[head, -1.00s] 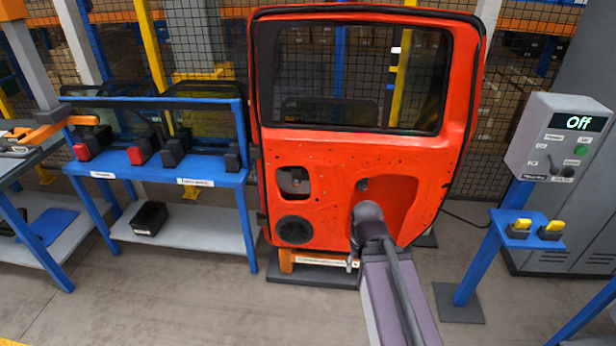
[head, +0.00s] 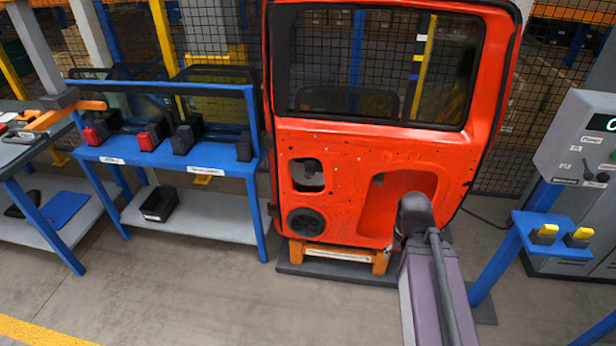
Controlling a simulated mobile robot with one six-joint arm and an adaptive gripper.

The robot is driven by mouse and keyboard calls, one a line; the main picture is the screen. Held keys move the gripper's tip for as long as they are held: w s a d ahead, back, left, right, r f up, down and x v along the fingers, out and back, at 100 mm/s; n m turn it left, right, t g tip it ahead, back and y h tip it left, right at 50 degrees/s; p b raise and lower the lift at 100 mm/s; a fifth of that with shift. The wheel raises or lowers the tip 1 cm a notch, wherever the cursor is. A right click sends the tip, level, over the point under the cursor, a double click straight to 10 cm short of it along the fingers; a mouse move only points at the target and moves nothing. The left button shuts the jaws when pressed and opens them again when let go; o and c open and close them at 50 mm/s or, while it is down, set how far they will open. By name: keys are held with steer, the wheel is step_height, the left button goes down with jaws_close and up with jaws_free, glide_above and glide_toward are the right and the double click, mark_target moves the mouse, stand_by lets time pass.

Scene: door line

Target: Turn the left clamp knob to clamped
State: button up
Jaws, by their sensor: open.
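Two yellow knobs on black bases sit side by side on a small blue shelf (head: 529,226) at the right of the head view. The left knob (head: 545,231) looks like the left clamp knob; its label and exact setting are too small to read. The right knob (head: 579,234) is beside it. My arm rises from the bottom edge in front of the red door, left of the blue shelf and apart from the knobs. My gripper is hidden behind the arm; only a small pale part shows beside the dark joint, and I cannot tell what it belongs to.
The red door (head: 345,140) stands on an orange stand (head: 308,250). A grey control box (head: 580,135) is cut off at the right edge. A blue rack (head: 190,165) stands at the left. The floor (head: 210,290) in front is clear.

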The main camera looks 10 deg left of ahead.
steer(key=w+f+n+t+h+b, duration=0.4)
steer(key=w+f+b, duration=0.6)
steer(key=w+b, duration=0.3)
steer(key=n+t+y+b, duration=0.3)
steer(key=n+t+b, duration=1.1)
steer(key=n+b, duration=1.15)
glide_toward(309, 176)
steer(key=s+m+b, duration=0.2)
steer(key=s+m, duration=0.1)
steer(key=shift+w, duration=0.1)
steer(key=w, duration=1.3)
steer(key=shift+w+d+f, duration=0.1)
steer(key=shift+w+d, duration=0.15)
steer(key=shift+d, duration=0.05)
